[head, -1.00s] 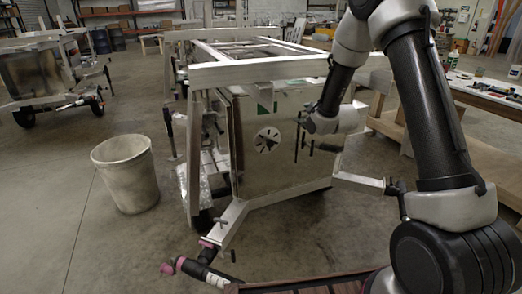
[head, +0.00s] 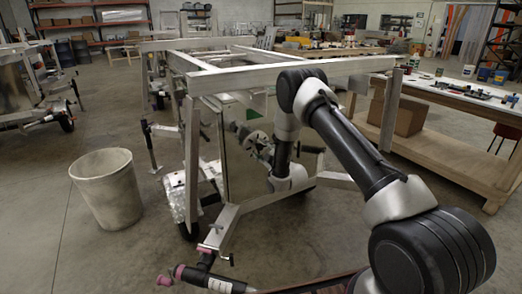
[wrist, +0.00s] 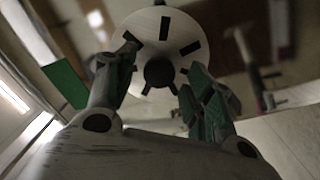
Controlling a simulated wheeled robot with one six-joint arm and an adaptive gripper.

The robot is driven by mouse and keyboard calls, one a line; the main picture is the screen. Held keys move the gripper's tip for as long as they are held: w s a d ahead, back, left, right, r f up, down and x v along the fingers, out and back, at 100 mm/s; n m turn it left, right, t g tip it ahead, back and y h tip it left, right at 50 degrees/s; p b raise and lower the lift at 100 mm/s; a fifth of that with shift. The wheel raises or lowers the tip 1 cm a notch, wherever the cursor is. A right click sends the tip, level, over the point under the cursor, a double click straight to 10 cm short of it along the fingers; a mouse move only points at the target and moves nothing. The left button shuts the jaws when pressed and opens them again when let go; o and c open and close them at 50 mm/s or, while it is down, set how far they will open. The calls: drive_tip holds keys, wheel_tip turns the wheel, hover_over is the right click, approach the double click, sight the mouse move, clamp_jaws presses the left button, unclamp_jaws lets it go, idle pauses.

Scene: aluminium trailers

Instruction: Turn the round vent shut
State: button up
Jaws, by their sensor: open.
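The round vent (wrist: 190,30) is a pale disc with several dark radial slots and a dark round knob (wrist: 159,72) at its centre. It sits in the upper middle of the wrist view, facing me. My gripper (wrist: 162,76) is open, with one finger on each side of the knob; I cannot tell whether they touch it.
The panel hangs in an aluminium trailer frame (head: 270,76), whose top beam crosses near my arm. A pale bin (head: 108,190) stands to the left. A workbench (head: 450,92) with boxes below is on the right. Open floor lies left of the trailer.

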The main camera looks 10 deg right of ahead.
drive_tip(key=shift+w+a, duration=0.1)
drive_tip(key=shift+w, duration=0.35)
drive_tip(key=c, duration=1)
drive_tip(key=shift+c, duration=0.2)
drive_tip(key=shift+m, duration=0.3)
drive_tip(key=m, duration=1)
drive_tip(key=shift+m, duration=0.3)
